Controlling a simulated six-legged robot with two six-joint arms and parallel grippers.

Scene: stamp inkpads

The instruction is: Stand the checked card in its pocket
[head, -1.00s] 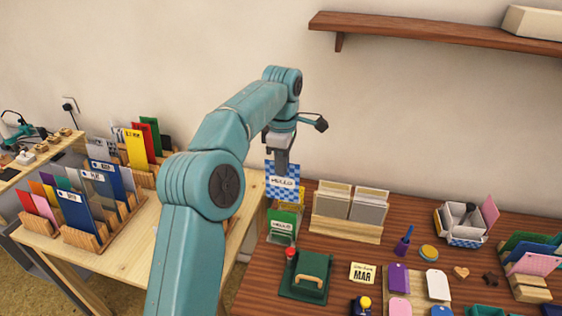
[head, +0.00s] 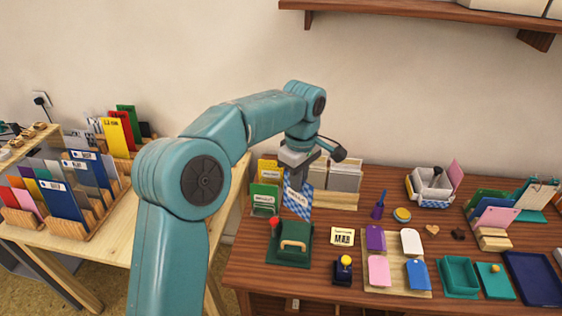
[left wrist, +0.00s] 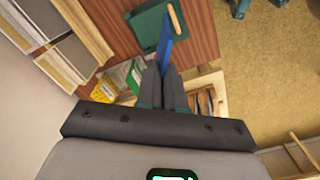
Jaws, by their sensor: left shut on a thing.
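The blue-and-white checked card (head: 298,204), with a white label, is held by my left gripper (head: 294,178). The gripper is shut on its top edge, and the card hangs beneath. It is right of the green card (head: 264,196) and in front of a wooden rack with grey cards (head: 343,178). In the left wrist view the card (left wrist: 168,38) shows nearly edge-on beyond the shut fingers (left wrist: 169,74). I cannot tell whether its lower edge touches anything. Which pocket is the card's is not clear. My right gripper is out of view.
A dark green pad with a wooden handle (head: 290,246) lies close in front of the card. A yellow card (head: 269,171) stands behind the green one. Colourful tags and inkpads fill the front right. A white divided box (head: 430,187) stands further right.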

